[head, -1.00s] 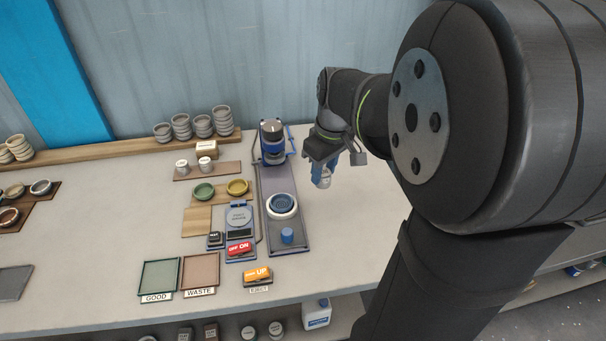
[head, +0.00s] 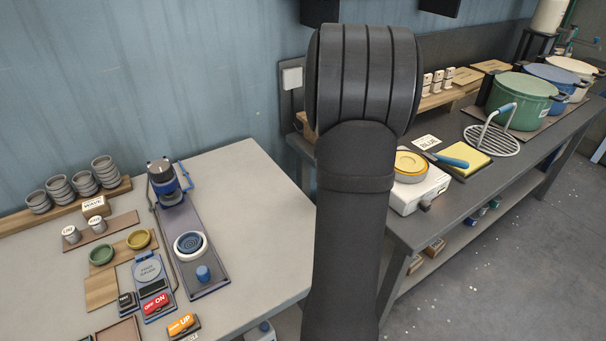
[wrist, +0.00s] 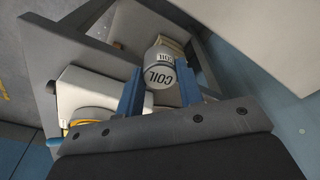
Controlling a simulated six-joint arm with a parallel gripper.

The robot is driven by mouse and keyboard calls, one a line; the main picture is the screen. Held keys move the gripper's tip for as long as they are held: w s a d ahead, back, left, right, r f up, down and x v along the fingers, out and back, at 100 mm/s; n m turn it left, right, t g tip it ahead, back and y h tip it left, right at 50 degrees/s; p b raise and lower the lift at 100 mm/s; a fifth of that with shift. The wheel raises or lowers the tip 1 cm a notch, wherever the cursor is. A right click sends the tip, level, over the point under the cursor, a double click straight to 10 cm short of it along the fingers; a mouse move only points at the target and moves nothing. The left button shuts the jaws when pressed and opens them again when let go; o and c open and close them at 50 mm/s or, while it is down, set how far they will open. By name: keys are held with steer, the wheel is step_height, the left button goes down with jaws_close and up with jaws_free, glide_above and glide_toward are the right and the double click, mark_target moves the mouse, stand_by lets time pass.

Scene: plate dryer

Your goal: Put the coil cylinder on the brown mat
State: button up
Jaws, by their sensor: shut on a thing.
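The coil cylinder (wrist: 160,72) is grey-white with black COIL lettering. In the wrist view it sits between the two blue fingers of my gripper (wrist: 160,92), which is shut on it and holds it up. In the head view my arm hides both the gripper and the cylinder. A brown mat (head: 124,220) lies on the light table at left, with two small white labelled cylinders on it. Other brown boards are also in view, so I cannot tell for certain which one is the task's mat.
The dark table (head: 400,225) at right bears a white device (head: 418,190) with a yellow dish, a wire rack (head: 492,142) and several pots. A gap separates it from the light table (head: 250,190), whose right part is clear.

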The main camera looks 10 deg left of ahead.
steer(key=w+d+f+m, duration=0.2)
steer(key=w+d, duration=0.1)
steer(key=d, duration=0.2)
steer(key=w+a+r+n, duration=0.1)
steer(key=w+a+n, duration=0.15)
steer(key=a, duration=0.45)
steer(key=w+a+n, duration=0.2)
steer(key=w+a, duration=0.1)
steer(key=a, duration=0.4)
steer(key=s+a+r+n+y, duration=0.15)
steer(key=a+n, duration=0.75)
steer(key=a, duration=2)
steer(key=s+a+r+n+g, duration=0.1)
steer(key=s+a+n, duration=0.5)
steer(key=s+a, duration=0.8)
steer(key=s+a+n, duration=0.4)
steer(key=s, duration=0.9)
steer(key=shift+g, duration=0.3)
steer(key=shift+s+f, duration=0.1)
steer(key=shift+f, duration=2.9)
steer(key=shift+f, duration=0.5)
